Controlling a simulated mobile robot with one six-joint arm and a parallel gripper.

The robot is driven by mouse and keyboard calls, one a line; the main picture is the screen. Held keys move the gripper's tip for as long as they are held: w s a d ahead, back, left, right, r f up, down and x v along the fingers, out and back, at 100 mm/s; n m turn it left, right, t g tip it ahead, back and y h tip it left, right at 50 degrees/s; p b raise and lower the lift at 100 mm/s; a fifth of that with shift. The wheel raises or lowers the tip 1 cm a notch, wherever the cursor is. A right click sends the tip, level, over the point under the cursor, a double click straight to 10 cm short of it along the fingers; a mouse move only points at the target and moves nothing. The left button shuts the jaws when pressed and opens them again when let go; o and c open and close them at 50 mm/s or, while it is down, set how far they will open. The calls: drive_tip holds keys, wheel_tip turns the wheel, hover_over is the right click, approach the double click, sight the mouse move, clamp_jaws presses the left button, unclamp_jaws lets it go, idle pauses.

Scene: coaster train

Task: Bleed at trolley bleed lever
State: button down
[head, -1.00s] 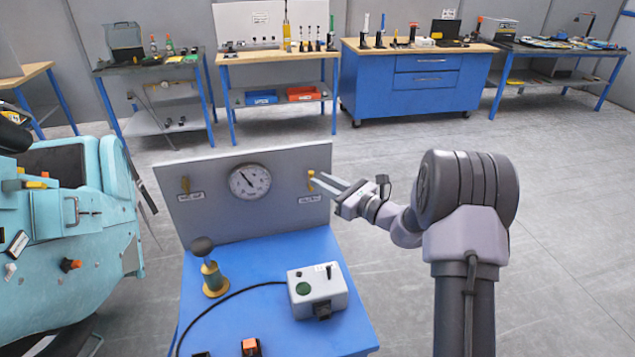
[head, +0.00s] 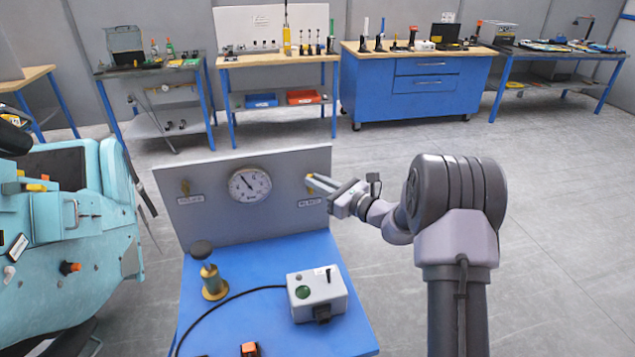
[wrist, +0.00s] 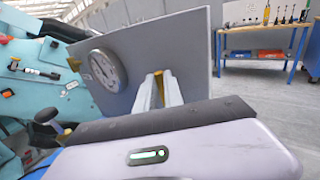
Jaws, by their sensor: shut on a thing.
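The trolley (head: 262,252) has a blue top with a grey upright panel (head: 222,218) along its back. The bleed lever (head: 310,188) is a small yellow handle at the panel's right side, above a label. My gripper (head: 315,182) is at the lever and shut on it, hiding most of it. In the wrist view, the two fingers reach to the panel, and a yellow bit of the lever (wrist: 159,76) shows between their tips. A round white gauge (head: 249,185) sits mid-panel. A second yellow lever (head: 186,187) is at the panel's left.
A brass piece with a dark knob (head: 212,280) and a grey switch box (head: 317,294) with a cable stand on the trolley top. A turquoise car (head: 65,235) is at left. Benches (head: 425,80) line the back wall. Floor to the right is open.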

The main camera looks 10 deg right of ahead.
drive_tip(key=shift+a+r+n+g+h+p, duration=0.2)
drive_tip(key=shift+a+n+g+h+p, duration=0.3)
drive_tip(key=shift+n, duration=0.5)
drive_tip(key=shift+a+f+n+h, duration=0.15)
drive_tip(key=shift+a+n+h, duration=0.15)
drive_tip(key=shift+a+n, duration=0.35)
drive_tip(key=shift+s+a+f+n+g+h+b, duration=0.15)
drive_tip(key=shift+a+n+g+h+b, duration=0.15)
drive_tip(key=shift+n+h+b, duration=0.15)
drive_tip(key=shift+w+a+f+n+g+h+b, duration=0.15)
drive_tip(key=shift+n+g+h+b, duration=0.15)
drive_tip(key=shift+n, duration=0.2)
drive_tip(key=h+b, duration=0.1)
drive_tip(key=a+n+b, duration=0.1)
drive_tip(key=b, duration=0.1)
drive_tip(key=shift+s+f+n+g+h, duration=0.1)
drive_tip(key=shift+f+n+g+h, duration=0.2)
drive_tip(key=shift+f+h, duration=0.1)
drive_tip(key=a+f+n+h+b, duration=0.1)
drive_tip(key=n+h+b, duration=0.1)
drive_tip(key=b, duration=0.3)
drive_tip(key=shift+a+f+h, duration=0.2)
drive_tip(key=shift+h, duration=0.05)
drive_tip(key=shift+s+a+f+n+h+b, duration=0.15)
drive_tip(key=shift+f+n+h+b, duration=0.1)
drive_tip(key=shift+n+h+b, duration=0.3)
drive_tip(key=shift+w+a+f+n+h+b, duration=0.1)
drive_tip(key=shift+f+n+h+b, duration=0.2)
drive_tip(key=shift+n+h, duration=0.3)
